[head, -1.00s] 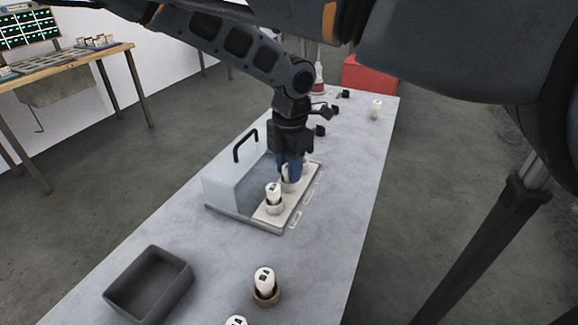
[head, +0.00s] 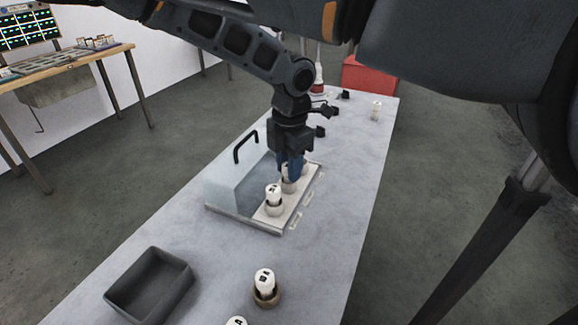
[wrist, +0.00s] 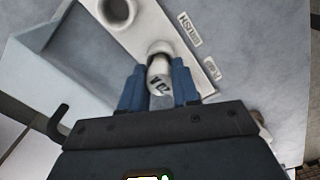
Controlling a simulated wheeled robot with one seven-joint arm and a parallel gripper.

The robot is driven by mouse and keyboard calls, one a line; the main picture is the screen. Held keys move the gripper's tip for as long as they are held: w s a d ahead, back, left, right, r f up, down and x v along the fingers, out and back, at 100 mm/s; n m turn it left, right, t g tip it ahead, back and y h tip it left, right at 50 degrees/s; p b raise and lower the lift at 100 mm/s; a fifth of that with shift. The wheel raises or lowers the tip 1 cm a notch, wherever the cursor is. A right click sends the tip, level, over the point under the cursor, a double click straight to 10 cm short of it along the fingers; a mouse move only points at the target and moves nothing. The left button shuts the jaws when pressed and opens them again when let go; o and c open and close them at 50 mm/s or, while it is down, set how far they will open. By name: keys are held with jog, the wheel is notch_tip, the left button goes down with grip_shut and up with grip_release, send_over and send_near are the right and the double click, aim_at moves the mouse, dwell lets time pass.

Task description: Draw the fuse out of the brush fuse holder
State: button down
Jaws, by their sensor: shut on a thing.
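My gripper (wrist: 160,88) is shut on a white fuse (wrist: 159,78), with one blue finger on each side of it. The holder's pale ring (wrist: 161,47) shows just beyond the fuse, on the white plate beside the label reading BRUSH (wrist: 188,28). How far the fuse sits in that ring I cannot tell. In the head view my gripper (head: 291,166) stands over the plate and partly hides this fuse and its holder. Another white fuse (head: 273,192) stands upright in the nearer holder on the same plate. An empty socket (wrist: 117,10) shows at the top of the wrist view.
A clear cover with a black handle (head: 245,146) stands left of the plate. A dark open tray (head: 149,284) lies at the near left, and a fuse in a tan cup (head: 265,287) stands right of it. The bench's right side is mostly clear.

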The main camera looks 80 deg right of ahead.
jog(key=shift+r+p, duration=1.15)
jog(key=shift+r, duration=1.45)
jog(key=shift+r, duration=0.15)
jog(key=shift+r+p, duration=0.75)
jog(key=shift+r, duration=0.65)
